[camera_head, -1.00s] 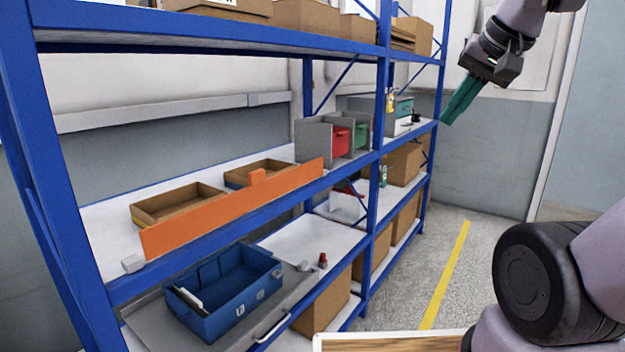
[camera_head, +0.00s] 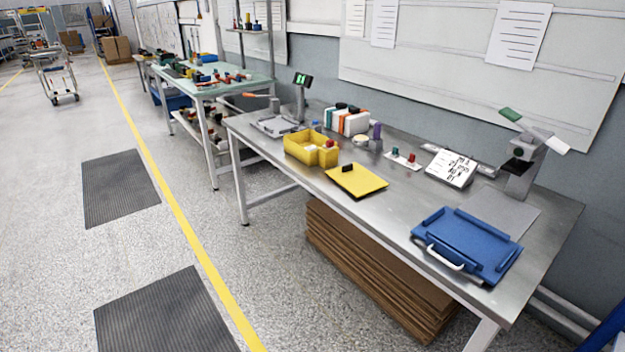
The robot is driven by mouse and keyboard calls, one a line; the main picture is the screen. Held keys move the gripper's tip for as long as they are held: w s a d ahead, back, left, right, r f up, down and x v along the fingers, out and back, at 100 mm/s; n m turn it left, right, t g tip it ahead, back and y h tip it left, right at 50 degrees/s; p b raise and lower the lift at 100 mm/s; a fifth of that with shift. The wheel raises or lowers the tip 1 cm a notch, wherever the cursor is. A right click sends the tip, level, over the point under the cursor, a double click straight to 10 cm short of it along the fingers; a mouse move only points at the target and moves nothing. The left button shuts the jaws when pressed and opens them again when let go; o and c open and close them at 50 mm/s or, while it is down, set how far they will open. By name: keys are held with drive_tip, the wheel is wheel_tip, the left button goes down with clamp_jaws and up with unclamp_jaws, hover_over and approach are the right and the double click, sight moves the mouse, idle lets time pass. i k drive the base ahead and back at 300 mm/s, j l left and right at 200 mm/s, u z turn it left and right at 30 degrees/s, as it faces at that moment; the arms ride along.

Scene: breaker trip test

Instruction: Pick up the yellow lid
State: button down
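The yellow lid (camera_head: 356,180) lies flat on the grey metal workbench (camera_head: 395,210), close to its front edge. It is a thin yellow plate with a small black handle (camera_head: 348,168) standing up from it. A yellow bin (camera_head: 303,150) sits just behind and left of the lid, with a small red item at its right end. My gripper is not in view in the current picture.
A blue case (camera_head: 467,243) with a white handle lies right of the lid. A scale (camera_head: 279,125), a sign (camera_head: 452,168) and a press-like device (camera_head: 523,165) stand on the bench. Flat cardboard (camera_head: 375,270) is stacked underneath. The floor in front, with dark mats (camera_head: 160,312), is clear.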

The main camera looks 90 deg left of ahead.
sight(355, 178)
drive_tip(key=u, duration=3)
